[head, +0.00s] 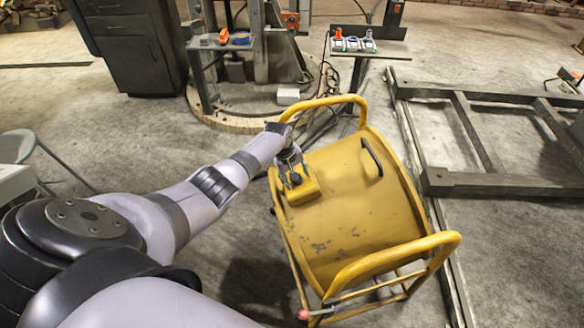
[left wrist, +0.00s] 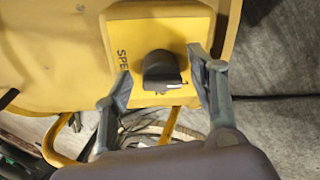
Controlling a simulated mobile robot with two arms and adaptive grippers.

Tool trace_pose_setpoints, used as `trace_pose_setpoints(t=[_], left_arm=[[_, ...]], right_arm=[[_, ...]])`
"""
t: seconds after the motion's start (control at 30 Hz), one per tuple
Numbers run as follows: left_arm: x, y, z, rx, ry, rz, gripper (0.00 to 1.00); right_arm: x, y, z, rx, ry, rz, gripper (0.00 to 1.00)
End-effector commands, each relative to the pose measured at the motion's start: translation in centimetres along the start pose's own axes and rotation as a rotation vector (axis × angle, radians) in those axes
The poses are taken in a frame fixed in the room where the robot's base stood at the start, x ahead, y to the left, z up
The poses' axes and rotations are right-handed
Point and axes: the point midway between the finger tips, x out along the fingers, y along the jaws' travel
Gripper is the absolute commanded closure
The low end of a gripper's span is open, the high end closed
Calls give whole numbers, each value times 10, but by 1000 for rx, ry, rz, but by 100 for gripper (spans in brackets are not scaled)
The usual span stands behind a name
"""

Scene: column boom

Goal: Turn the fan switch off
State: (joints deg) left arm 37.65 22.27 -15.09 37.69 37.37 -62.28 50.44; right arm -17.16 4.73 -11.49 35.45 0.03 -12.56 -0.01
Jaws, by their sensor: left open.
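The yellow drum fan (head: 350,205) stands on the floor in its tubular frame. A yellow switch box (head: 301,188) sits on its upper left side. In the left wrist view the switch box (left wrist: 187,30) shows part of a word, "SPE", and a black rotary knob (left wrist: 162,70) with a pale mark pointing right. My left gripper (left wrist: 160,72) is open, with one finger on each side of the knob; I cannot tell whether either touches it. In the head view my left gripper (head: 290,157) is at the switch box, partly hidden by my arm. My right gripper is not in view.
A black metal frame (head: 480,185) lies on the floor to the right. A small stand with an orange-handled tool (head: 223,38) and another with small items (head: 354,44) are behind the fan. A dark cabinet (head: 130,45) stands at the back left.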

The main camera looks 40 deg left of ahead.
Motion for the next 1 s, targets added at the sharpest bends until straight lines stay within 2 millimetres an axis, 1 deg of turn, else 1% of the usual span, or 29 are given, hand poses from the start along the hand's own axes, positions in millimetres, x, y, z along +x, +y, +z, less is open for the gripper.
trace_pose_setpoints(t=[0.27,0.47,0.6,0.73,0.83,1.0], left_arm=[[-27,-1,0,3,3,1,48],[-58,-1,-1,1,3,0,48],[-82,-1,-1,0,2,0,48],[-100,0,-1,1,3,0,48],[-110,0,-1,0,2,-1,48],[-117,-1,-1,0,2,-1,48]], right_arm=[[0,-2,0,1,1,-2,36],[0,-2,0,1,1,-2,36],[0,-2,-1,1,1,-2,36],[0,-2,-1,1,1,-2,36],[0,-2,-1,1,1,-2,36],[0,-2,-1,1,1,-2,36]])
